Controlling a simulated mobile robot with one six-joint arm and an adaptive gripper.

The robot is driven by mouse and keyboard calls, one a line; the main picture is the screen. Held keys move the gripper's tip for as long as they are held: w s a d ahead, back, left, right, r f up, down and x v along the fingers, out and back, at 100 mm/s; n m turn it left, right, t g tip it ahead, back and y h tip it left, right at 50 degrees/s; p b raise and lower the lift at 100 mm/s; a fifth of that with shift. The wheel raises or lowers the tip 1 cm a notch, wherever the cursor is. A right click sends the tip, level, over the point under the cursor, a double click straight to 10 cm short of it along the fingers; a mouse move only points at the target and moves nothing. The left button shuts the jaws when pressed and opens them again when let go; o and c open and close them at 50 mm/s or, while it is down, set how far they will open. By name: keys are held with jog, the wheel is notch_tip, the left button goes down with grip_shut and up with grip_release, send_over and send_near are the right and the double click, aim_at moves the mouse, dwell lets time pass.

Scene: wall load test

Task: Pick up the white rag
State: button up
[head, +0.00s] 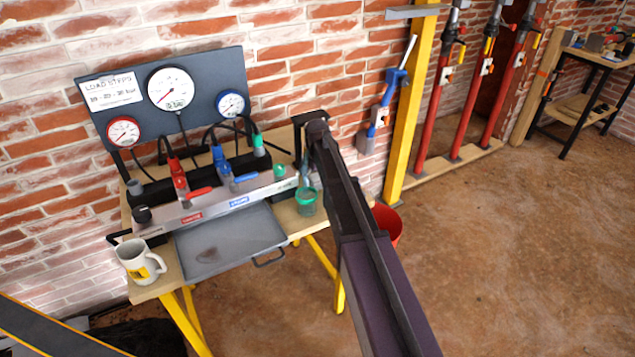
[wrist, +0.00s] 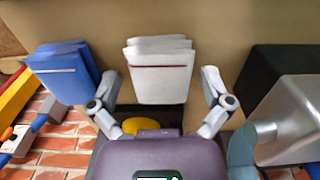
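The white rag (wrist: 160,78) is a folded, layered piece with a thin dark red stripe, in the middle of the wrist view. My gripper (wrist: 160,84) is open, one finger on each side of the rag. A small gap seems to show between each fingertip and the rag. I cannot tell how deep the fingers reach beside it. In the head view I cannot make out the rag or the fingers; my arm covers that part of the bench.
A blue folded cloth (wrist: 66,74) lies close left of the white rag. A silver block (wrist: 290,115) and a black block (wrist: 272,80) are on the right. The bench holds a grey tray (head: 225,245), a mug (head: 140,262) and a green cup (head: 306,203). A red bucket (head: 388,224) stands nearby.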

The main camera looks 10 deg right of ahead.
aim_at(317, 178)
jog(key=c, duration=0.8)
jog(key=shift+r, duration=0.2)
notch_tip(317, 178, up, 10)
jog(key=p, duration=1)
jog(key=shift+f, duration=0.2)
jog(key=o, duration=0.3)
jog(key=c, duration=0.3)
